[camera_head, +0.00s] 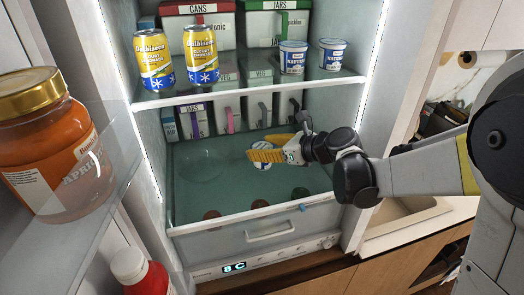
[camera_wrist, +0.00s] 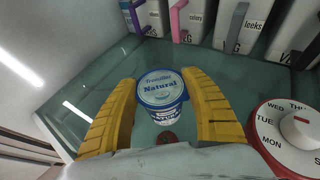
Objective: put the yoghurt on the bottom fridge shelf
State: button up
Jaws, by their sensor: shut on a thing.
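The yoghurt, a small white cup with a blue and white "Natural" lid (camera_wrist: 160,88), sits between the yellow fingers of my gripper (camera_wrist: 163,108). In the head view the yoghurt (camera_head: 263,163) shows partly behind the fingers of my gripper (camera_head: 268,154). My gripper is shut on the cup, which looks upright. It is inside the fridge, over the bottom shelf (camera_head: 222,192), a greenish glass pane above the drawer. I cannot tell whether the cup touches the glass.
Labelled bins (camera_head: 226,115) line the back of the bottom shelf. The upper shelf (camera_head: 245,90) holds two yellow cans (camera_head: 153,60) and two more yoghurts (camera_head: 293,57). A clear round item (camera_head: 200,165) seems to stand at left. A red-rimmed weekday dial (camera_wrist: 296,128) is close at right.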

jog(key=shift+w+f, duration=0.1)
jog(key=shift+f, duration=0.35)
jog(key=shift+d, duration=0.1)
jog(key=o, duration=1.3)
